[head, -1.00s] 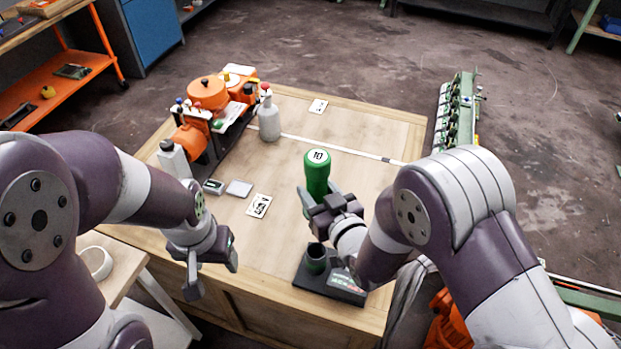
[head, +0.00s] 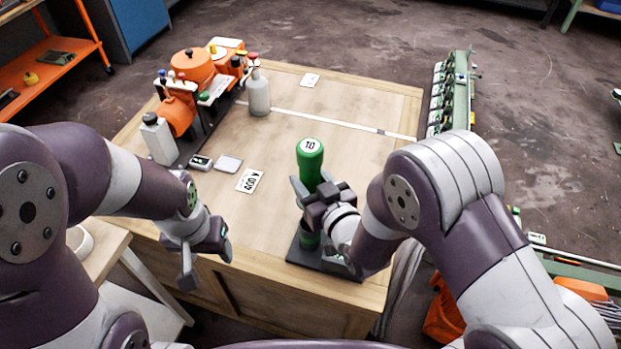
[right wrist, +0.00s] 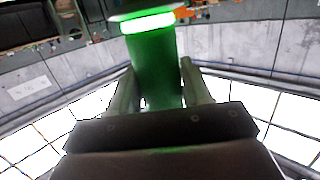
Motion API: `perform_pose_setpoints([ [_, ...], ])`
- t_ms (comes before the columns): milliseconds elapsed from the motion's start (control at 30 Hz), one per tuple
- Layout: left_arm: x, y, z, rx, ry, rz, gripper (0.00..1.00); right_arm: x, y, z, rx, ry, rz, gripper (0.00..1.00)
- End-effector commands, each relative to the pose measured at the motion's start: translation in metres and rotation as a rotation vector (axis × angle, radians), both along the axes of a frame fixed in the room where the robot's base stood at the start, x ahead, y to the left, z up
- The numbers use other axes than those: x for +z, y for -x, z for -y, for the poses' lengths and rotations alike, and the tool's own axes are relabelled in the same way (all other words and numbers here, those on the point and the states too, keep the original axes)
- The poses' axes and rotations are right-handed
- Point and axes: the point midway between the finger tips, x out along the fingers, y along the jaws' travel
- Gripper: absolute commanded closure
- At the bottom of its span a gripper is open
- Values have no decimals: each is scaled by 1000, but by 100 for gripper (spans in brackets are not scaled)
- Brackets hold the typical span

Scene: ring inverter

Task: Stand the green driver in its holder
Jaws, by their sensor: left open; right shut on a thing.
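The green driver (head: 310,165) stands upright with its "10" cap on top. My right gripper (head: 312,190) is shut on it, one finger on each side. The driver also shows between the fingers in the right wrist view (right wrist: 153,65). My left gripper (head: 205,268) is open and empty, in front of the table's front left edge.
A white card (head: 249,181) and small flat boxes (head: 228,163) lie on the table. A grey bottle (head: 259,93), a white bottle (head: 158,138) and an orange machine (head: 190,72) stand at the back left. The table's right side is clear.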

Motion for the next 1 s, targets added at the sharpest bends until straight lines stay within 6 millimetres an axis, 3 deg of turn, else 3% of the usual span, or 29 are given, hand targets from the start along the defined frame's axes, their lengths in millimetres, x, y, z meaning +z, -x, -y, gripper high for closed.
perform_pose_setpoints([
  [33, -14, 0, 0, 0, 0, 0, 39, -13, -1, 0, 0, -3, 5, 90],
  [500, -74, 0, 0, 0, 0, 0, 39, -79, -1, 0, 0, -2, 4, 90],
  [1000, -80, 0, 0, 0, 0, 0, 39, -86, -1, 0, 0, -2, 4, 90],
])
